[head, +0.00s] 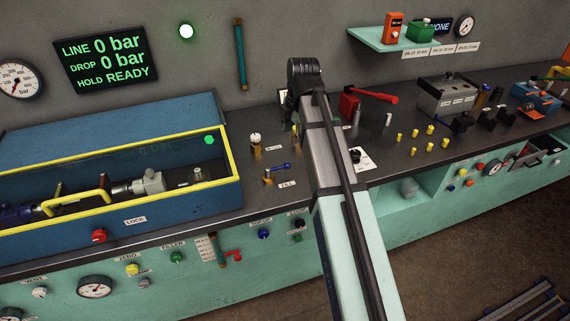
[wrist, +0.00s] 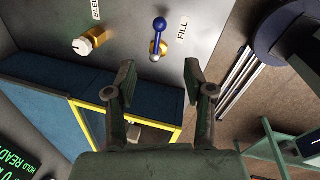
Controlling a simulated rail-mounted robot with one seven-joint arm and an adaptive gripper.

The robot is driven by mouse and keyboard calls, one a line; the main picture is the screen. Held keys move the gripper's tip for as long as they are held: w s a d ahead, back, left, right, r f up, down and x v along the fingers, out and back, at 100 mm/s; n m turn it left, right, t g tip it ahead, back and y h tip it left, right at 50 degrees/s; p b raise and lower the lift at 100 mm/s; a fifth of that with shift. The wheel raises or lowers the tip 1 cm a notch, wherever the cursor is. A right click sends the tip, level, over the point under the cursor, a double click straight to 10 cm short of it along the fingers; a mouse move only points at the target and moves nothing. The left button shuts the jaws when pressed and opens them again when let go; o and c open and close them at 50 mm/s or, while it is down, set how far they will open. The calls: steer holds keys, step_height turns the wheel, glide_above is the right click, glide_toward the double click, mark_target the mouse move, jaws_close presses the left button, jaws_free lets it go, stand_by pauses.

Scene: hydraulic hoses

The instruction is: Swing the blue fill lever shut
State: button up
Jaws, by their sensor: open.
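The blue fill lever (head: 280,167) sits on a small brass valve on the dark bench top, above the FILL label (head: 287,184). In the head view it lies roughly level, its ball end to the right. In the wrist view the blue lever (wrist: 161,37) stands ahead of my gripper, with the FILL label (wrist: 182,27) to its right. My gripper (wrist: 157,72) is open and empty, its two fingertips apart on either side below the lever and not visibly touching it. In the head view my arm shows, but my fingertips cannot be made out.
A brass bleed valve with a white top (head: 255,140) stands close behind the lever. The blue test box with a yellow frame (head: 238,170) is just left. A red-handled pump (head: 350,105) stands to the right. The display (head: 104,60) reads 0 bar and HOLD READY.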

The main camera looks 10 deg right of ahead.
mark_target(287, 163)
steer(key=w+f+p, duration=0.1)
steer(key=f, duration=0.4)
steer(key=f+p, duration=0.1)
steer(key=f, duration=0.4)
steer(key=w+a+f+p, duration=0.1)
steer(key=f, duration=0.4)
steer(key=shift+w+f, duration=0.1)
steer(key=shift+w, duration=0.25)
jaws_close()
